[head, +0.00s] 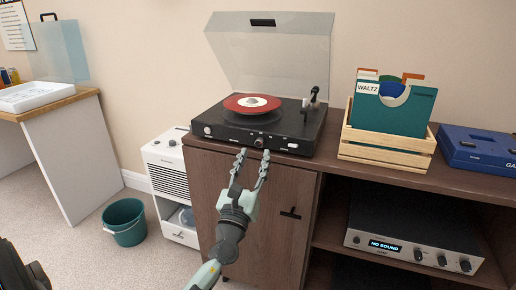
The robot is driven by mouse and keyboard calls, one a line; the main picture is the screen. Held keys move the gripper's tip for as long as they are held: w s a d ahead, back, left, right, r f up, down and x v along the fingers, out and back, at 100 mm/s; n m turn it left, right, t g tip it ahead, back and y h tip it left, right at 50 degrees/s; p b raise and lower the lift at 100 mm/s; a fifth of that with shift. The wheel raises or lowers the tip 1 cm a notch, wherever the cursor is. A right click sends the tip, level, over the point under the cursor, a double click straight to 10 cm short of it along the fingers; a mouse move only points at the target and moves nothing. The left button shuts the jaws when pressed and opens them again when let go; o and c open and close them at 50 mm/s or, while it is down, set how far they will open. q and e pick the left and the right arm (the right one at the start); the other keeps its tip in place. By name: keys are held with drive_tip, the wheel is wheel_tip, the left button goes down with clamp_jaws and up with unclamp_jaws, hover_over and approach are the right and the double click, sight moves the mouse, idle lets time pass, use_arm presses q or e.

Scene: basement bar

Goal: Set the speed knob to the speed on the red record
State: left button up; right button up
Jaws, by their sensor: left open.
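The red record (251,103) with a pale label lies on the black turntable (225,131), whose clear lid stands open. Any speed printed on its label is too small to read. A round knob (259,141), probably the speed knob, sits mid-front on the turntable; its setting is not legible. My left gripper (255,154) is open and empty, fingers pointing up at the turntable's front edge, just below the knob. I cannot tell whether a finger touches it. My right gripper is not in view.
The turntable stands on a brown cabinet (202,175). To its right are a wooden crate (384,155) of record sleeves and a blue box (475,147). An amplifier (410,240) reading "NO SOUND" sits on the shelf below. A white heater-like unit (165,170) and green bin (124,222) stand left.

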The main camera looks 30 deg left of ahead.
sight(259, 145)
use_arm(q)
drive_tip(key=shift+x, duration=1.55)
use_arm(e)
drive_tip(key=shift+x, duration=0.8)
use_arm(q)
drive_tip(key=shift+c, duration=0.6)
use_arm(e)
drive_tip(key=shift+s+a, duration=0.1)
use_arm(q)
clamp_jaws()
